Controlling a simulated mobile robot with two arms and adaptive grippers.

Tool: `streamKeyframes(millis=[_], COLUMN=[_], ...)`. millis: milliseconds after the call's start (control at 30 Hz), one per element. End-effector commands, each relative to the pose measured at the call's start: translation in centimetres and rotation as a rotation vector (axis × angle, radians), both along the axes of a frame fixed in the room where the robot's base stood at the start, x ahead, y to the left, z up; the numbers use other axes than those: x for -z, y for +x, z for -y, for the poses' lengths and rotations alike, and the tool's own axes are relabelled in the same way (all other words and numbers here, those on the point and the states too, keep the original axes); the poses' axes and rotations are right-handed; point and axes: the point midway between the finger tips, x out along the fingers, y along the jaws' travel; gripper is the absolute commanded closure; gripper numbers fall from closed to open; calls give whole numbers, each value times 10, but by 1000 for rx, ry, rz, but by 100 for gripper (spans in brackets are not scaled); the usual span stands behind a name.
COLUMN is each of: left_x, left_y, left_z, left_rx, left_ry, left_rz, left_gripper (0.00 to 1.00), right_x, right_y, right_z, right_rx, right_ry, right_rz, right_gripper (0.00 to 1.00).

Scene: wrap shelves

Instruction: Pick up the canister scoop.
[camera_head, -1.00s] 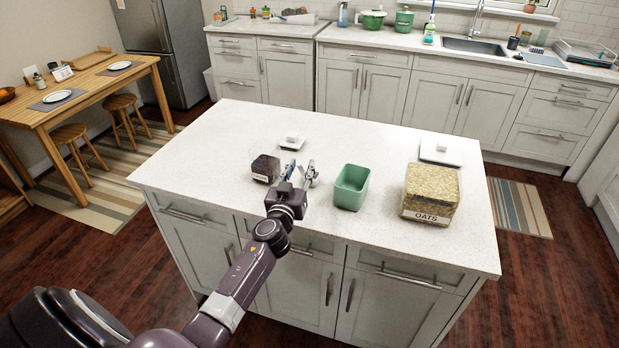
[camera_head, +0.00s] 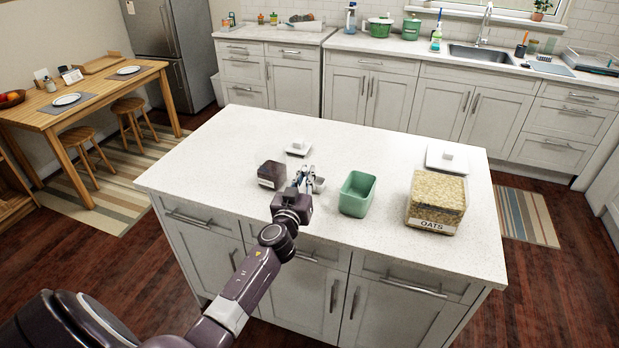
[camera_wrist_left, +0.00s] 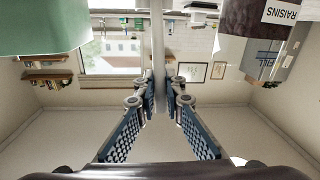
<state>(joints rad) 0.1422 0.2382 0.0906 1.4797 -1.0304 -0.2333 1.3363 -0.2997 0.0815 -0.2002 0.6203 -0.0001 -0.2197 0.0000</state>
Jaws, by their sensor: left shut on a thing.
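My left gripper (camera_head: 304,174) is over the island counter, between the raisins canister (camera_head: 271,175) and the green container (camera_head: 357,193). Its fingers are shut on the scoop (camera_head: 319,185), whose light grey cup shows just right of the fingertips. In the left wrist view, the scoop's grey handle (camera_wrist_left: 158,40) stands between the blue padded fingers. The raisins canister (camera_wrist_left: 255,22) shows there at the top right and the green container (camera_wrist_left: 40,28) at the top left. I cannot tell whether the scoop still touches the counter. My right gripper is not in view.
An oats canister (camera_head: 436,203) stands on the right of the island counter (camera_head: 225,150). A white lid (camera_head: 447,160) lies behind it, and a smaller lid (camera_head: 298,147) behind the raisins canister. The counter's left part is clear.

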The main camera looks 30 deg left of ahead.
Motion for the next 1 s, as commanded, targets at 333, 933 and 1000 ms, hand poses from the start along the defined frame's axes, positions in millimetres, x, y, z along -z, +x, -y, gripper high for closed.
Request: streamKeyframes(millis=[333,933,1000], left_x=[-47,-184,-191], left_y=[0,0,0], left_z=[-1,0,0], left_rx=[0,1,1], left_ry=[4,2,1], left_rz=[5,4,3], left_gripper=[100,100,100], right_x=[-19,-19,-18], right_y=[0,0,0], right_z=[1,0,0], right_rx=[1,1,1], right_ry=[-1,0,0], right_rz=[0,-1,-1], right_gripper=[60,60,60])
